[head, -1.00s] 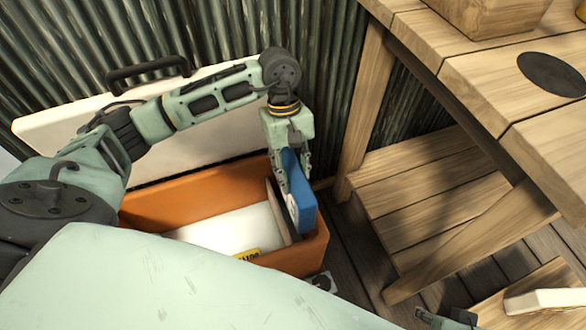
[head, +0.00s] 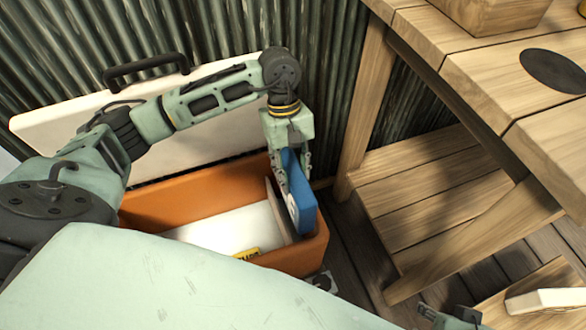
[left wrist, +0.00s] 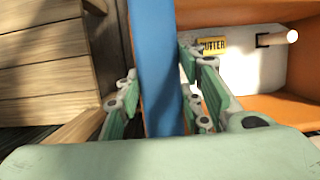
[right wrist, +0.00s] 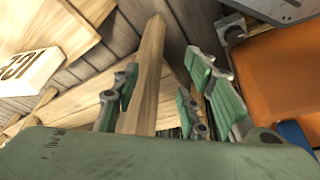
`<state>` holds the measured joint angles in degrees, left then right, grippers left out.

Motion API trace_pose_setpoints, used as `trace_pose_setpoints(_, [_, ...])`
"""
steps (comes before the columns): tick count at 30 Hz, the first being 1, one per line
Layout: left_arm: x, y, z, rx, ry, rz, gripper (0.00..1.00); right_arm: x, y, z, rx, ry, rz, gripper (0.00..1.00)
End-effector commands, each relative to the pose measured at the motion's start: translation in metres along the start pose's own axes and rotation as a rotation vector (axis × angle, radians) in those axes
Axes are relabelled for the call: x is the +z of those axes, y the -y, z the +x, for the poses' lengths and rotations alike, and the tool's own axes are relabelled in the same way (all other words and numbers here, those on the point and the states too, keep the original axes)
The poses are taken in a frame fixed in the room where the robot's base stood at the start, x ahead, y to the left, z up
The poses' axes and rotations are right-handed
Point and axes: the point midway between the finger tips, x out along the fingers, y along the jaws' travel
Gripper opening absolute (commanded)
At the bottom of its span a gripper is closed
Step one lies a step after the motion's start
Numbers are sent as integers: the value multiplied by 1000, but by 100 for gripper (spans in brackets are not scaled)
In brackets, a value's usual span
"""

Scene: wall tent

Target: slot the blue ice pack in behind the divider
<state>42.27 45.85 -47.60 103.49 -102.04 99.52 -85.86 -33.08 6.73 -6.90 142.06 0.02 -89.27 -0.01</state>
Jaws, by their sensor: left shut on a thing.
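The blue ice pack (head: 303,196) is upright in my left gripper (head: 294,180), which is shut on it. It is at the right end of the open orange cooler (head: 150,208), on the right side of the thin upright divider (head: 277,212). Its lower end reaches about the rim level; its depth inside is hard to tell. In the left wrist view the pack (left wrist: 157,70) runs between the fingers. My right gripper (right wrist: 160,100) is open and empty, low at the bottom right of the head view (head: 450,317).
The raised white lid (head: 60,130) stands behind. A wooden table (head: 470,75) with a lower shelf (head: 430,200) is to the right. A white ice-marked block (right wrist: 30,70) lies near my right gripper.

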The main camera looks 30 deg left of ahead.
Motion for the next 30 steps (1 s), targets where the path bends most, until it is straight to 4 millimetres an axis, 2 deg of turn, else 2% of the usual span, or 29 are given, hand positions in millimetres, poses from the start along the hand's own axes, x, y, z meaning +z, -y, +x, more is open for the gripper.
trace_pose_setpoints(22, [-5, -1, 15, 3, 0, 1, 10, -14, 2, 16, -3, -75, -5, 40])
trace_pose_setpoints(30, [-5, -1, 15, 3, 0, 1, 10, -22, 3, 16, -4, -108, -6, 40])
